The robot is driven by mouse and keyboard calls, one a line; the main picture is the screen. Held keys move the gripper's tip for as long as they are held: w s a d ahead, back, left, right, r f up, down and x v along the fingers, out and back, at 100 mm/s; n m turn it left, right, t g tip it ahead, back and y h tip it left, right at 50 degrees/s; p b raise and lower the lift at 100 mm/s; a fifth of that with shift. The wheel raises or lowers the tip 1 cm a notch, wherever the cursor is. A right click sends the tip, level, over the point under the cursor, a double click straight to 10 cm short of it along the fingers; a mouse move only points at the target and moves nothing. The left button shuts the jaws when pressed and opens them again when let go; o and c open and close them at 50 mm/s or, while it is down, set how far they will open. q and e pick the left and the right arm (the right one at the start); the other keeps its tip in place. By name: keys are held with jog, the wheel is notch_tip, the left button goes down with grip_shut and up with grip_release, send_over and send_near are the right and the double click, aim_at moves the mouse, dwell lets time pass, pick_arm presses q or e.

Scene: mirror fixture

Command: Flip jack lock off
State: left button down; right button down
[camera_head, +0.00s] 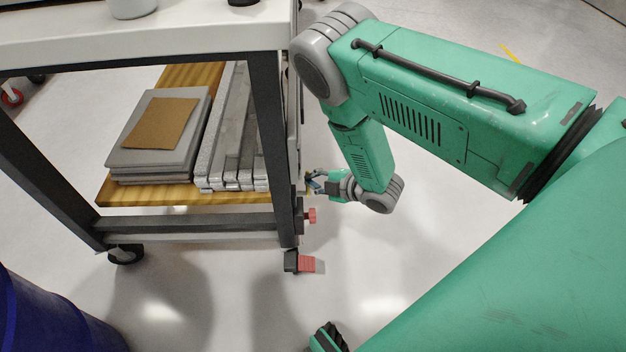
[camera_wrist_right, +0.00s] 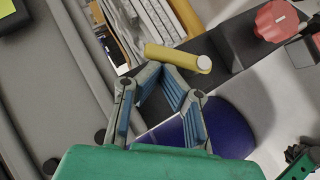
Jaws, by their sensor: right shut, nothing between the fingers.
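My right gripper (camera_head: 316,184) is beside the cart's near right leg in the head view. In the right wrist view its blue-padded fingers (camera_wrist_right: 161,70) are shut with nothing between them. A yellow cylindrical handle (camera_wrist_right: 178,58) with a pale round end lies right at the fingertips, by the dark cart leg. I cannot tell if they touch, or if this handle is the jack lock. A red knob (camera_head: 311,215) sits on the leg below the gripper; it also shows in the right wrist view (camera_wrist_right: 276,20). My left gripper is not in view.
The cart (camera_head: 150,45) has a white top and dark legs. Its wooden shelf (camera_head: 190,78) holds grey panels (camera_head: 150,155) and metal bars (camera_head: 232,150). A red pedal (camera_head: 305,263) is at the leg's foot. A blue drum (camera_head: 40,315) stands lower left.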

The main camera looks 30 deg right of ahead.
jog(key=w+m+g+p, duration=0.1)
jog(key=g, duration=0.1)
jog(key=w+d+f+m+g+y+p, duration=0.1)
jog(key=w+m+g+y+p, duration=0.1)
jog(key=g, duration=0.1)
jog(key=shift+d+f+g, duration=0.2)
jog(key=shift+d+g, duration=0.1)
dwell(0.5)
jog(key=shift+s, duration=0.1)
jog(key=shift+s+a+p, duration=0.4)
jog(key=shift+s+p, duration=0.15)
jog(key=shift+s, duration=0.1)
